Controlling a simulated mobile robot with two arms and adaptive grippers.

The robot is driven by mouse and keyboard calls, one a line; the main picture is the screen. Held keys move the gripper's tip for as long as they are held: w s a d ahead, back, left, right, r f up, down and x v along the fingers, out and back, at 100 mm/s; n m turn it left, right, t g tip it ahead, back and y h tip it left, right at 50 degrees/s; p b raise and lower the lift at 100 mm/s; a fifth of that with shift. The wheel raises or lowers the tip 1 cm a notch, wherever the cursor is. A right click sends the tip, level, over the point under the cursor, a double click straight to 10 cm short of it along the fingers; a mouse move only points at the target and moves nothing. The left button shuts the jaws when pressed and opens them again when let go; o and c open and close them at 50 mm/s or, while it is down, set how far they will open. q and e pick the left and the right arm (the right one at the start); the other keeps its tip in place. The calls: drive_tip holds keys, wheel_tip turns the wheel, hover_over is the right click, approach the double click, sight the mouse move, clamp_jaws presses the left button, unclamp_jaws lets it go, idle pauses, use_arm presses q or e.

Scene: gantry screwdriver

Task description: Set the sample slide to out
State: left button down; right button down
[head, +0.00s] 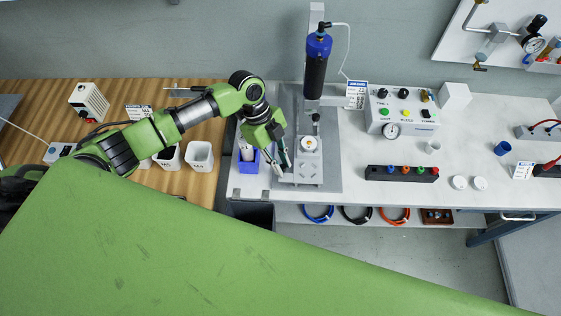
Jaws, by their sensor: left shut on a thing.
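The sample slide (308,172) appears to be the light plate with a round piece on it, on the grey base of the stand under the black and blue cylinder (317,70). My left gripper (281,166) reaches in from the left and is at the left side of this plate. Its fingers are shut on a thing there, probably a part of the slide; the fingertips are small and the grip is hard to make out. How far the slide is pulled out cannot be told. My right gripper is not in view.
A blue bin (248,165) stands close left of my gripper, with a white cup (199,156) further left. A control box (402,115) with a gauge and a black button strip (401,173) stand to the right.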

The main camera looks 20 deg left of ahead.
use_arm(q)
drive_tip(key=c, duration=2)
unclamp_jaws()
drive_tip(key=shift+s, duration=0.35)
drive_tip(key=shift+o, duration=0.2)
drive_tip(key=shift+w, duration=0.1)
drive_tip(key=shift+w+r, duration=0.1)
drive_tip(key=v, duration=1.1)
drive_tip(key=shift+r, duration=0.35)
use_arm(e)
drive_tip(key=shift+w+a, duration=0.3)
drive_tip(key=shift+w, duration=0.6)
use_arm(q)
drive_tip(key=shift+f, duration=0.1)
